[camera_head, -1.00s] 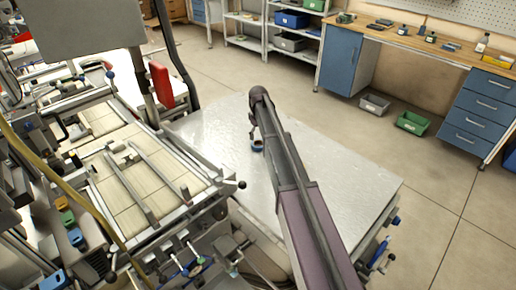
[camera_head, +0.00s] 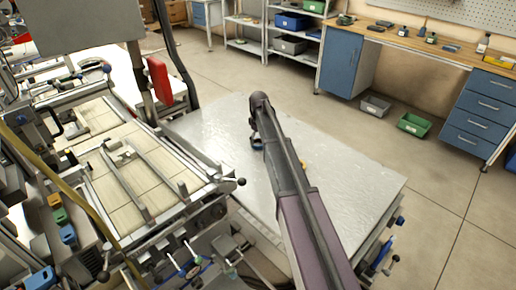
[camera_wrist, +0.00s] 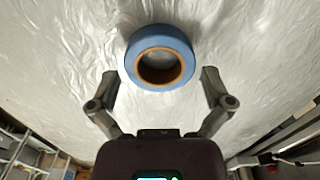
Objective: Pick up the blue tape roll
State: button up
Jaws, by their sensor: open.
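The blue tape roll (camera_wrist: 132,68) lies flat on the metal-topped table (camera_wrist: 60,50), with its brown core showing in the wrist view. In that view it sits just beyond and between the fingertips of my gripper (camera_wrist: 160,80). The fingers are spread wide and hold nothing. In the head view my gripper (camera_head: 257,138) hangs low over the table (camera_head: 340,190), and only a small blue part of the tape roll (camera_head: 257,147) shows beneath it. I cannot tell whether a finger touches the roll.
A machine with rails and a tiled bed (camera_head: 120,160) stands close to the table's left side. The table top around the roll is otherwise clear. A green bin (camera_head: 413,124) and a grey bin (camera_head: 375,105) sit on the floor beyond, near a workbench (camera_head: 410,40).

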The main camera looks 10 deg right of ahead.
jog(key=shift+f+b, duration=0.5)
jog(key=shift+f, duration=0.25)
jog(key=c, duration=0.7)
